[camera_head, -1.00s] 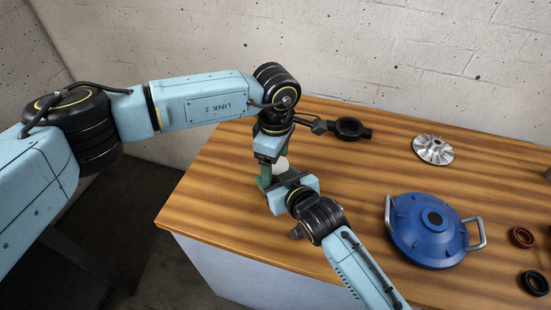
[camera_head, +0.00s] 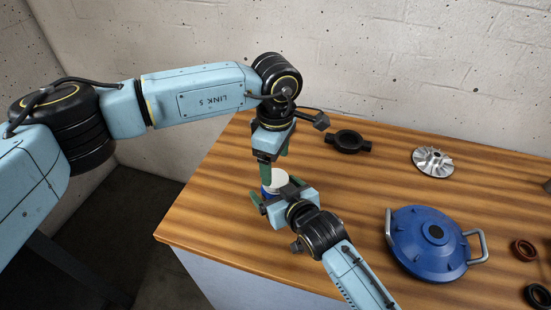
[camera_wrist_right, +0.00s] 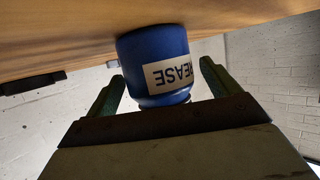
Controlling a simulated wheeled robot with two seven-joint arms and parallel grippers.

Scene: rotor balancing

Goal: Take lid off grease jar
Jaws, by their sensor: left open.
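The blue grease jar (camera_wrist_right: 155,60), labelled with the letters EASE, stands on the table in the right wrist view. In the head view, a white disc (camera_head: 280,179) tops the jar (camera_head: 269,191); I cannot tell whether it is the lid. My left gripper (camera_head: 275,168) points down over the jar, open, its green fingers partly covering the disc. My right gripper (camera_wrist_right: 162,80) reaches from the side at jar height. Its green fingers stand either side of the jar with a gap on both sides. The jar's top is hidden in the wrist view.
A blue round housing with handles (camera_head: 428,240) lies right of my right arm. A silver bladed rotor (camera_head: 433,162) and a black ring part (camera_head: 348,141) lie farther back. Dark rings (camera_head: 523,250) sit at the right edge. The wooden table (camera_head: 215,210) is clear left of the jar.

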